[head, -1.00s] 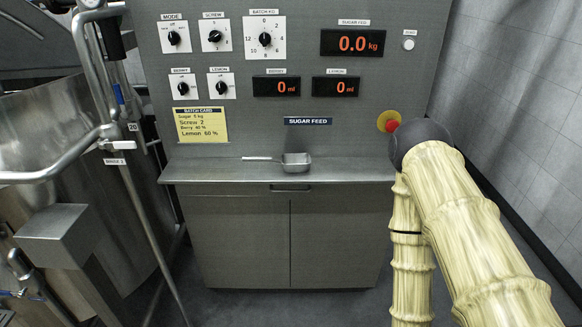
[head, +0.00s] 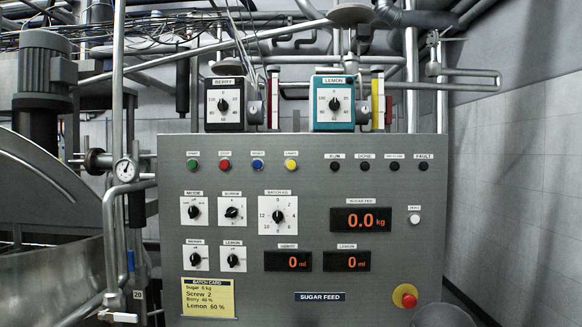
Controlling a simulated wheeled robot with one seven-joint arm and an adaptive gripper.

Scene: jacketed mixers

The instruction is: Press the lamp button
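The lamp button is a yellow round button (head: 291,165) in the upper row of the grey control panel (head: 400,280). The small label above it seems to read LAMPS. Green (head: 193,164), red (head: 225,165) and blue (head: 257,165) buttons stand to its left in the same row. My gripper is not in view; only a dark rounded part, probably of my arm, shows at the bottom right edge.
Dark indicator lamps (head: 364,166) sit right of the buttons. Knobs (head: 277,216) and displays (head: 361,219) are below. A red emergency stop (head: 405,296) is at the lower right. BERRY (head: 224,104) and LEMON (head: 334,103) units stand on top. The panel front is clear.

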